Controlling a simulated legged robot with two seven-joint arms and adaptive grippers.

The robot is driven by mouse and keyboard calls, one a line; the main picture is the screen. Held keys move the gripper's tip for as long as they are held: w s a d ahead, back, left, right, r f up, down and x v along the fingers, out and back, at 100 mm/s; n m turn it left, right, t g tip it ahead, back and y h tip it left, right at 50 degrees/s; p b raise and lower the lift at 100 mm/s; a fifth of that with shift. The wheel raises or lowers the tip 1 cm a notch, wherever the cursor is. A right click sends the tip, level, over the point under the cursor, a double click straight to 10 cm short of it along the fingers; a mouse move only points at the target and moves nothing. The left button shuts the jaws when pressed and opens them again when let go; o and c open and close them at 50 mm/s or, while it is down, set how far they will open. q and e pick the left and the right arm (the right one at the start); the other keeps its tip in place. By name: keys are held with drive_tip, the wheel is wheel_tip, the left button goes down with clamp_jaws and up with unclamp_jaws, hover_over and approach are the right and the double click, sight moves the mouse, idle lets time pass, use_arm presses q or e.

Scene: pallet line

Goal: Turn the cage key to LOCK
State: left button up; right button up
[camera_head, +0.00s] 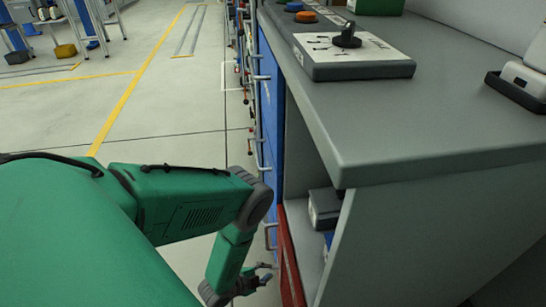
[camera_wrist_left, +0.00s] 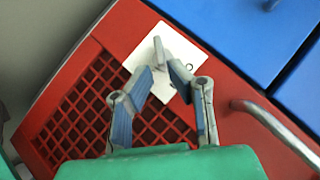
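In the left wrist view, a red cage door (camera_wrist_left: 60,85) with a dark lattice carries a white plate (camera_wrist_left: 192,50). A small grey key-like handle (camera_wrist_left: 161,50) stands out from the plate, turned close to upright in the picture. A small dark ring mark shows on the plate to its right. My left gripper (camera_wrist_left: 164,70) is partly open. Its fingertips are just short of the handle, and white plate shows between the fingers. I cannot tell whether they touch it. In the head view, my left gripper (camera_head: 265,273) is low beside the red door (camera_head: 290,262). My right gripper is out of view.
A grey bench (camera_head: 420,115) overhangs on the right, with a black rotary knob (camera_head: 347,37) on a panel. A curved metal handle (camera_wrist_left: 270,120) is close right of my left gripper. Blue panels (camera_wrist_left: 240,30) adjoin the red door. The floor on the left is open.

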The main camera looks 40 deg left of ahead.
sight(272, 269)
use_arm(q)
drive_tip(key=x, duration=0.2)
drive_tip(key=shift+w+a+f+b, duration=0.1)
drive_tip(key=shift+w+f+b, duration=0.1)
drive_tip(key=shift+f+b, duration=0.15)
drive_tip(key=shift+w+a+f, duration=0.1)
drive_tip(key=shift+w+f, duration=0.05)
drive_tip(key=shift+w, duration=0.1)
drive_tip(key=shift+w+a+f, duration=0.15)
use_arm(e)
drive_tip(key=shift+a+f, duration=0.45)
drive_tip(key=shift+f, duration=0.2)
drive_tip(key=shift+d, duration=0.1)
use_arm(q)
drive_tip(key=shift+d, duration=0.25)
clamp_jaws()
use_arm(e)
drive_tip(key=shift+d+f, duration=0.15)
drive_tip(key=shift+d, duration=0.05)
